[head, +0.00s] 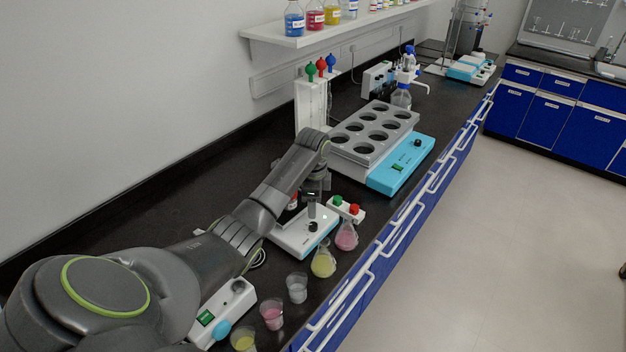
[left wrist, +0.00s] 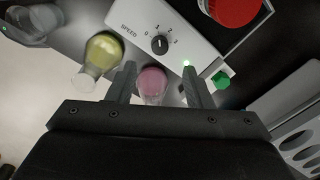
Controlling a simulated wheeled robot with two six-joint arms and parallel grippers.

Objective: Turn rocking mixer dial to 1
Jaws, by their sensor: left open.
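The rocking mixer (head: 291,236) is a white box with a blue edge on the bench. Its black dial (head: 313,227) also shows in the left wrist view (left wrist: 159,44), with SPEED and marks 0, 1, 2 and 3 around it. The knob's white line points roughly toward the top of the picture, near 1; its exact setting is hard to tell. My left gripper (left wrist: 160,85) is open and empty. In the head view it hangs over the mixer's front panel (head: 314,198), close above the dial. The dial sits just beyond the gap between the fingers, apart from them. My right gripper is not in view.
Flasks of yellow (head: 323,263) and pink (head: 346,238) liquid stand close in front of the mixer. A small box with green and red knobs (head: 347,209) is beside it. A large heating block (head: 375,135) stands behind. Several beakers (head: 297,288) line the front edge.

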